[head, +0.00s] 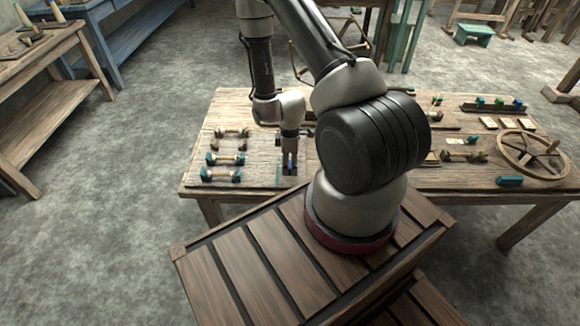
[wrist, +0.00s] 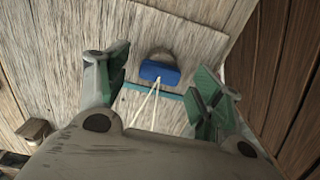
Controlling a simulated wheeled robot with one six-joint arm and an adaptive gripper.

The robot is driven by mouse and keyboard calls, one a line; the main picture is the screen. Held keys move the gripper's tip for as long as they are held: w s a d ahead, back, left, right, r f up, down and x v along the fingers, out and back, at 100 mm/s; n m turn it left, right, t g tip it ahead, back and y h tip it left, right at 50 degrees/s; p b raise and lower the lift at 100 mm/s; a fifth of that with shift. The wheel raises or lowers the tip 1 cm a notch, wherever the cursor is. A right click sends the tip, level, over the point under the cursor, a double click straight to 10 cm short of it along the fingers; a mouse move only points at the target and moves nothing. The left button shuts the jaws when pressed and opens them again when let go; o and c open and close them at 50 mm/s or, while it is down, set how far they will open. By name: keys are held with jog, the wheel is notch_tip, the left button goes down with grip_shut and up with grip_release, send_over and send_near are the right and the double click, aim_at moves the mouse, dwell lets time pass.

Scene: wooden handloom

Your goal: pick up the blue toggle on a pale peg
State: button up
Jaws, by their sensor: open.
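The blue toggle (wrist: 160,72) shows in the wrist view as a small rounded block on a pale round peg (wrist: 161,55). Two pale cords run from it toward the wrist. My gripper (wrist: 160,80) is open, with one green-padded finger on each side of the toggle and apart from it. In the head view the toggle (head: 290,167) is a small blue spot under my gripper (head: 290,157), near the table's front edge. The peg is hidden in the head view.
The wooden table (head: 255,178) holds several spool-like pieces (head: 222,175) left of my gripper. A thin teal strip (head: 278,175) lies close by. A wooden wheel (head: 534,154) and a rack with coloured toggles (head: 498,103) are at the right.

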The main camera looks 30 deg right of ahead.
jog(key=shift+f, duration=0.4)
jog(key=c, duration=0.8)
jog(key=shift+r, duration=0.15)
